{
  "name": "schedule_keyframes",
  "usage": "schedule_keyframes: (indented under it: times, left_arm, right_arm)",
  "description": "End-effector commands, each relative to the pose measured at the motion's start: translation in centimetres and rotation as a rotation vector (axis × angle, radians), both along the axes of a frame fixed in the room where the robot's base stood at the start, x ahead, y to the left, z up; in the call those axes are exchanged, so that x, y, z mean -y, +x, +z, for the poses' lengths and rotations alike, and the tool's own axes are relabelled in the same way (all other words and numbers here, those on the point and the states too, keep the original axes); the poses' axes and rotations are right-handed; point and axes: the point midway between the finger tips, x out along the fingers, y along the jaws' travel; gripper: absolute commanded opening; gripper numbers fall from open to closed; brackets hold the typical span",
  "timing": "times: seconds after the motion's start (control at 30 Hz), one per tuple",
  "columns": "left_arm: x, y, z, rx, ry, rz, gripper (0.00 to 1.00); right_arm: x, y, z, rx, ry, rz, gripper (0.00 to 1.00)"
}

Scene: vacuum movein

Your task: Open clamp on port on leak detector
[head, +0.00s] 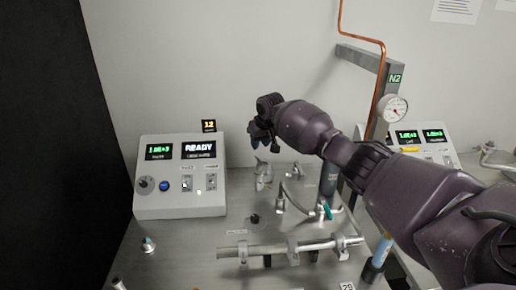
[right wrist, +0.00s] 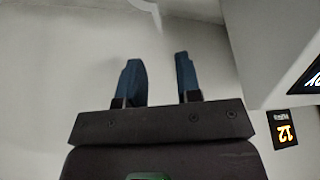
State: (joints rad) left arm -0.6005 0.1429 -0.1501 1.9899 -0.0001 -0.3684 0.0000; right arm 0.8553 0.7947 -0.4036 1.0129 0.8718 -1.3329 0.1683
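The grey box with green and white readouts (head: 180,200), which reads READY, looks like the leak detector and stands on the left of the metal bench. A small silver fitting (head: 263,174) just right of it may be the port with its clamp; it is too small to tell whether the clamp is shut. My right gripper (head: 258,140) hangs above this fitting, apart from it. In the right wrist view my right gripper (right wrist: 158,78) shows two blue fingers held apart with nothing between them. The port is not clearly seen there. My left gripper is not in view.
A metal pipe in brackets (head: 290,246) lies along the bench front. A valve with a teal handle (head: 327,212) and hose stands behind it. A gauge (head: 393,108), copper tube (head: 383,60) and second readout box (head: 422,144) are at right. A yellow-lit "12" sign (head: 209,126) tops the left box.

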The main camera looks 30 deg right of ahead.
Motion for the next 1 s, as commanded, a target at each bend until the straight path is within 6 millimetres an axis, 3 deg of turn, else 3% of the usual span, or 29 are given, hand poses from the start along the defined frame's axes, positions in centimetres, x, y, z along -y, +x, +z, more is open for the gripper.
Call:
schedule_keyframes:
  times: [0.1,0.33,1.0]
  left_arm:
    - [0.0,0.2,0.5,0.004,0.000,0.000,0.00]
    - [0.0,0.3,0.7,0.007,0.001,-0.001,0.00]
    - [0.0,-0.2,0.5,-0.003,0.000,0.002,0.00]
  right_arm:
    - [0.0,-0.8,2.0,0.003,-0.002,0.001,0.32]
    - [-0.1,-1.6,3.9,0.000,-0.001,0.001,0.32]
    - [-0.1,-1.8,4.2,0.000,0.000,0.001,0.32]
